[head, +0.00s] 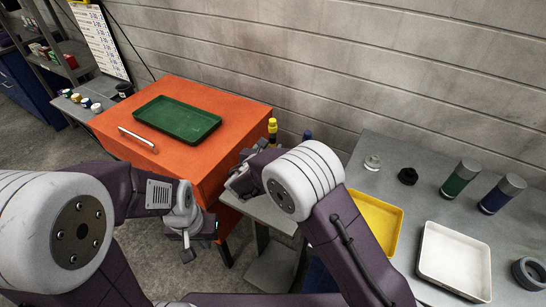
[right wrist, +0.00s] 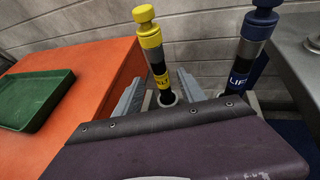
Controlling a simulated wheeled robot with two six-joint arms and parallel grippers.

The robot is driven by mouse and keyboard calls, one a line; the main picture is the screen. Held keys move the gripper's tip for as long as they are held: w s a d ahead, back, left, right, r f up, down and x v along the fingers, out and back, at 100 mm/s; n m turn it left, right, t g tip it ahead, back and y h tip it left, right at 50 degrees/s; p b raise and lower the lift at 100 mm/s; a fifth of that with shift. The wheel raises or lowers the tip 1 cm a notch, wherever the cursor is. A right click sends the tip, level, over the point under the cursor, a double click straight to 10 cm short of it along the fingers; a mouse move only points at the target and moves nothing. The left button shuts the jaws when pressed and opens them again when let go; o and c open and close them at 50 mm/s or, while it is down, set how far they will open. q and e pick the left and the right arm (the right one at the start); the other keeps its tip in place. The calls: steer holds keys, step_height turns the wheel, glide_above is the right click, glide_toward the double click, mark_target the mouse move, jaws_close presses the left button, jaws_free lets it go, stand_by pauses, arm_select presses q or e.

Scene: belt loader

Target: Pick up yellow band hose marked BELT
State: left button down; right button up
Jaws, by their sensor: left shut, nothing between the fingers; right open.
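The yellow band hose (right wrist: 152,45) stands upright, slightly tilted, in the right wrist view, with a yellow top and a dark lower part whose label is partly hidden. Its yellow top (head: 272,127) also shows in the head view, behind my right gripper (head: 243,175). In the right wrist view my right gripper (right wrist: 160,92) is open, with one finger on each side of the hose's lower part. I cannot tell whether either finger touches it. My left gripper (head: 192,242) is shut and empty, low in front of the orange cabinet.
A blue hose (right wrist: 251,45) with a partly visible label stands to the right of the yellow one. The orange cabinet (head: 170,165) carries a green tray (head: 177,119). The grey table (head: 415,200) at right holds a yellow tray (head: 375,212), a white tray (head: 455,262) and cylinders.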

steer(key=x, duration=0.5)
steer(key=p+x, duration=0.1)
steer(key=x, duration=0.2)
steer(key=shift+f, duration=0.4)
steer(key=shift+s+r, duration=0.1)
steer(key=shift+r, duration=0.05)
jaws_close()
